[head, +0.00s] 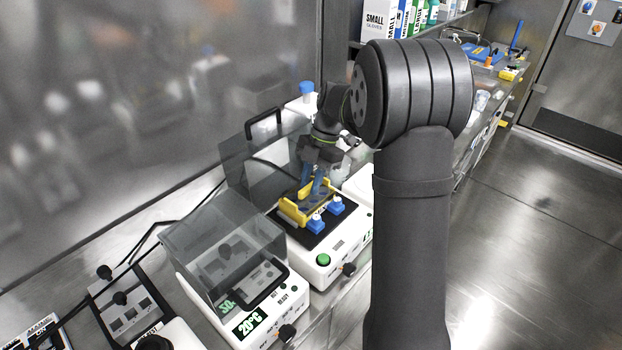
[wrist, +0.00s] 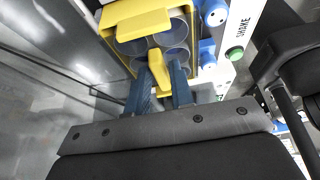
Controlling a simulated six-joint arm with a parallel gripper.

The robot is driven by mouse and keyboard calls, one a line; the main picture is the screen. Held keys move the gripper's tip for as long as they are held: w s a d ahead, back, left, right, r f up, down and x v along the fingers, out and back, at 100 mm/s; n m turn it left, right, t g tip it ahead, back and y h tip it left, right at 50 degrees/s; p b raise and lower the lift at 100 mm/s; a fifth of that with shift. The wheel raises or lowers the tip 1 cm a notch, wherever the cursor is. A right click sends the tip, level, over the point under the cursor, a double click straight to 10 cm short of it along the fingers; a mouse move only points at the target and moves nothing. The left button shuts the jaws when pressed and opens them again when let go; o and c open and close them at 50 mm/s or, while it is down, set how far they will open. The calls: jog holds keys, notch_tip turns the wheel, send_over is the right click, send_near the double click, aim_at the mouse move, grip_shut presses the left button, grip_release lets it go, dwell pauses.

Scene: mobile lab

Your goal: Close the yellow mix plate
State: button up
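The yellow mix plate (head: 293,211) sits on the black top of a white shaker, with blue clamps at its near side. In the wrist view, its yellow frame (wrist: 136,24) surrounds several round dark wells, partly uncovered. A narrow yellow tab (wrist: 159,73) sticks up toward the wrist camera. In the head view, my gripper (head: 313,183) is directly over the plate's far part; how the tab joins the plate is hidden.
A blue clamp knob (wrist: 215,13) and a green button (wrist: 235,54) are close beside the plate. A machine with a clear grey lid (head: 222,240) and a 20°C display stands left of the shaker. A dark transparent panel (head: 243,165) stands behind it, near the metal wall.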

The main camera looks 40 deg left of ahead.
jog(key=shift+o, duration=1.3)
jog(key=v, duration=1.7)
jog(key=shift+r, duration=0.25)
jog(key=shift+f, duration=0.1)
jog(key=x, duration=1.7)
jog(key=shift+f, duration=0.15)
jog(key=shift+w+r, duration=0.1)
jog(key=shift+r, duration=0.1)
